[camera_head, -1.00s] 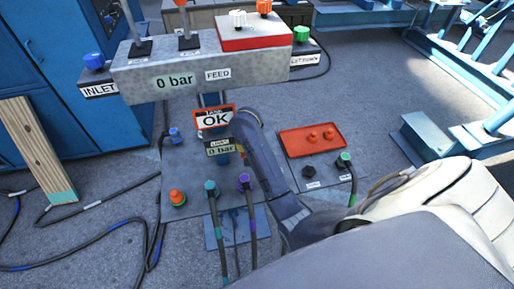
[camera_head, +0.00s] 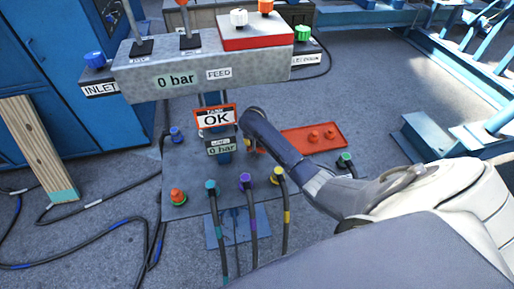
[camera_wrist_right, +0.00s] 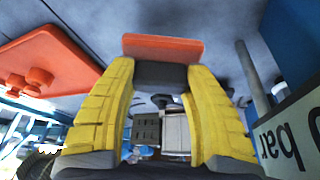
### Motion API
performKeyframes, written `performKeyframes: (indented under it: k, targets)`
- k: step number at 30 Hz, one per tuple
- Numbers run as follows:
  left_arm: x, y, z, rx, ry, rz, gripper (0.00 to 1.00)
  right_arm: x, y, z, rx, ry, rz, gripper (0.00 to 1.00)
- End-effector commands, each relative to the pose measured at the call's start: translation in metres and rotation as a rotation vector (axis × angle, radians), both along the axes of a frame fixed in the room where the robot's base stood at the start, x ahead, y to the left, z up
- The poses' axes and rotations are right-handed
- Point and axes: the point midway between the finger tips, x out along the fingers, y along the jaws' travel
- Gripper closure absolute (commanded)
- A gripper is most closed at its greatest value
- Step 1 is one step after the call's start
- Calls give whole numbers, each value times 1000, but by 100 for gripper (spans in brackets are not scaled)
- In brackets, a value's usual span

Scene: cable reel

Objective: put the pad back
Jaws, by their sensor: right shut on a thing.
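The pad (camera_wrist_right: 162,46) shows in the right wrist view as a flat orange-red plate with a dark block under it. My right gripper (camera_wrist_right: 162,76) has its yellow fingers shut on the dark block, one on each side. In the head view my right arm reaches in from the right. My right gripper (camera_head: 250,144) shows there only as a bit of yellow beside the "LINE 0 bar" display, and the pad cannot be made out. A red tray (camera_head: 328,134) with two orange-red knobs lies on the floor panel, partly behind my arm. My left gripper is not in view.
The grey feed block (camera_head: 140,82) reads "0 bar", with a red plate (camera_head: 250,37) on top. A "TANK OK" sign (camera_head: 216,117) stands below it. Teal, purple and yellow plugs (camera_head: 278,175) with cables are close to my arm. An orange knob (camera_head: 177,196) sits at left.

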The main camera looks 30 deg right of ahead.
Motion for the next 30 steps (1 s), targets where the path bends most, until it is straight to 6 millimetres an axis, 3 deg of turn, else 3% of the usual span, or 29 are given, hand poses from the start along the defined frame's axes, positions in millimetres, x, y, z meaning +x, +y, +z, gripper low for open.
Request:
performKeyframes:
  k: [13, 28, 29, 30]
  targets:
    - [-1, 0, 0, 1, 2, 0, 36, 0, 0, -36, -2, 0, 1, 76]
    - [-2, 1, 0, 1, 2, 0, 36, 0, 0, -42, 0, 0, -1, 76]
    - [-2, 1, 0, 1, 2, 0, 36, 0, 0, -42, 0, -1, -1, 46]
    - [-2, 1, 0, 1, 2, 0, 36, 0, 0, -42, -1, -1, 0, 41]
